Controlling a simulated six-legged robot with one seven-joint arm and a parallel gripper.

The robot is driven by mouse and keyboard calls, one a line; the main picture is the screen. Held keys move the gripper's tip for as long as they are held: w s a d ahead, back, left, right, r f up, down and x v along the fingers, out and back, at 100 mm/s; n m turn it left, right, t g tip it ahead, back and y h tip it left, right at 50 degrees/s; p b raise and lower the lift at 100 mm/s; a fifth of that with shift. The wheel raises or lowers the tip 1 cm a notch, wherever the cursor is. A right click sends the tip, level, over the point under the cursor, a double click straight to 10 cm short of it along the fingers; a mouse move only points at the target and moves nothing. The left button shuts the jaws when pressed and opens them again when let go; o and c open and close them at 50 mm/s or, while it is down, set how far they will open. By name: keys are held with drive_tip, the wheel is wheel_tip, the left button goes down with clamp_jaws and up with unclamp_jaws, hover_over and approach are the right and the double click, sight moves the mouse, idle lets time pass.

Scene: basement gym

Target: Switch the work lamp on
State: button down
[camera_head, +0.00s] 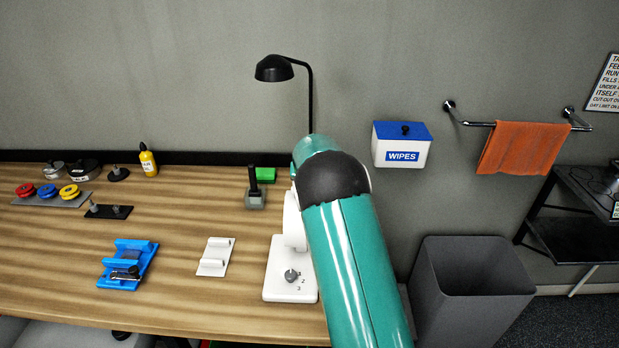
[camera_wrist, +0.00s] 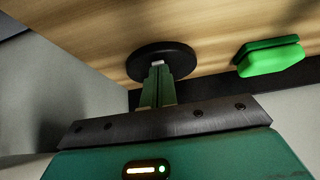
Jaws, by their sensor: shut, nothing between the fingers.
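The work lamp (camera_head: 274,69) is black, with a domed shade on a bent pole at the back of the bench. No glow shows at its shade. My arm hides the lower pole and base in the head view. In the wrist view a round black disc, seemingly the lamp base (camera_wrist: 177,58), lies on the wood. My gripper (camera_wrist: 158,68) is shut and empty, its fingertips over or at the disc's near edge. A small pale piece shows at the tips; I cannot tell whether it is a switch or whether they touch. The head view hides my gripper.
A green block (camera_head: 265,174) lies beside the lamp; it also shows in the wrist view (camera_wrist: 270,58). A grey block with a black handle (camera_head: 255,199), a white board with a knob (camera_head: 276,286) and a yellow bottle (camera_head: 148,162) stand on the bench. The wall is close behind.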

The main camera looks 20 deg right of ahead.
drive_tip(key=shift+w+d, duration=0.1)
drive_tip(key=shift+w+d+r, duration=0.25)
drive_tip(key=shift+w+r, duration=0.15)
drive_tip(key=shift+w, duration=0.2)
drive_tip(key=shift+s+r, duration=0.1)
drive_tip(key=shift+r, duration=0.5)
drive_tip(key=r, duration=0.3)
drive_tip(key=shift+s+a, duration=0.15)
drive_tip(key=shift+s, duration=0.1)
drive_tip(key=s+a+r, duration=0.3)
drive_tip(key=s+r, duration=0.2)
drive_tip(key=s, duration=0.2)
drive_tip(key=shift+s+r, duration=0.25)
drive_tip(key=shift+s, duration=0.05)
drive_tip(key=shift+w+a, duration=0.1)
drive_tip(key=shift+a, duration=0.15)
